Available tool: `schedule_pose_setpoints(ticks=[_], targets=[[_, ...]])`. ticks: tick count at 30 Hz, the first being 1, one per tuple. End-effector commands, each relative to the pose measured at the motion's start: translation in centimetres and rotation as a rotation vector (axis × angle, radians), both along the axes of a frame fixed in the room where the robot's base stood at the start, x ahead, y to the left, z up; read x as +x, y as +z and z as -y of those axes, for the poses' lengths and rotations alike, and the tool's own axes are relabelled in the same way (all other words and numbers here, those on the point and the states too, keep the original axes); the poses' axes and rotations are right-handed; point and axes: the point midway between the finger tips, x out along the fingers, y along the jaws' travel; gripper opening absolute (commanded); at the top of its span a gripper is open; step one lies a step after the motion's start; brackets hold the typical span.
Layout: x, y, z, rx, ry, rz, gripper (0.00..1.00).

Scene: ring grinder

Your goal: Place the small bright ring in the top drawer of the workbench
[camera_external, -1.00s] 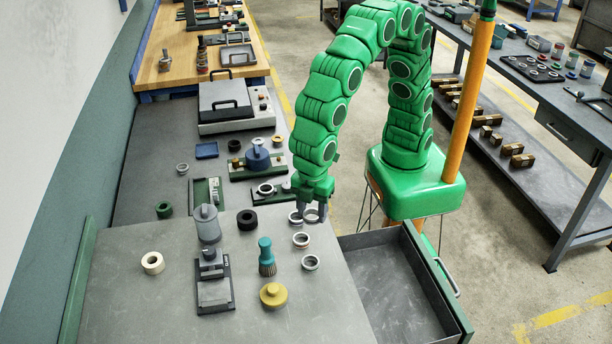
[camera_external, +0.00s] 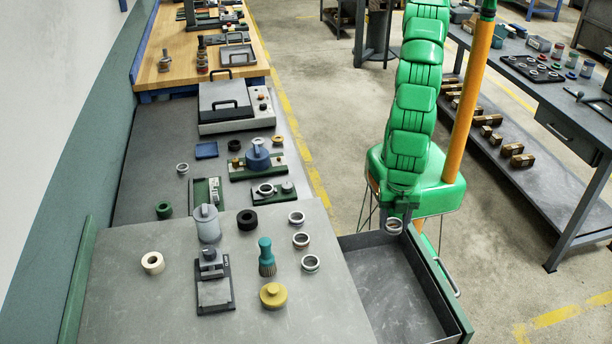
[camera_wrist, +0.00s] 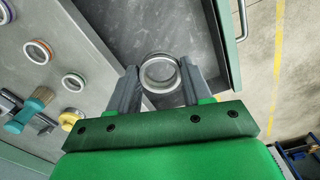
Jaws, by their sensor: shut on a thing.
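My gripper (camera_external: 396,221) is shut on a small bright metal ring (camera_external: 394,227). In the wrist view the ring (camera_wrist: 160,73) sits between the two grey fingers of my gripper (camera_wrist: 158,82). The top drawer (camera_external: 391,290) of the workbench (camera_external: 140,310) stands pulled out to the right of the bench top and looks empty. The gripper and ring are above the back part of the drawer in the external view, apart from its floor. The drawer's floor (camera_wrist: 135,25) also shows behind the ring in the wrist view.
Several rings lie near the bench's right edge, such as one ring (camera_external: 310,263). A teal brush (camera_external: 266,258), a yellow knob (camera_external: 273,295) and a black ring (camera_external: 247,220) stand nearby. The drawer's green front (camera_external: 440,281) with its handle rises at the right.

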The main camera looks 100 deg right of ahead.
Motion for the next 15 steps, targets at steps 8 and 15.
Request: schedule_pose_setpoints(ticks=[8,15], targets=[[0.1,-5.5,0.2,-0.009,-0.003,-0.005,0.17],[0.1,-10.8,0.2,-0.007,-0.003,-0.003,0.17]])
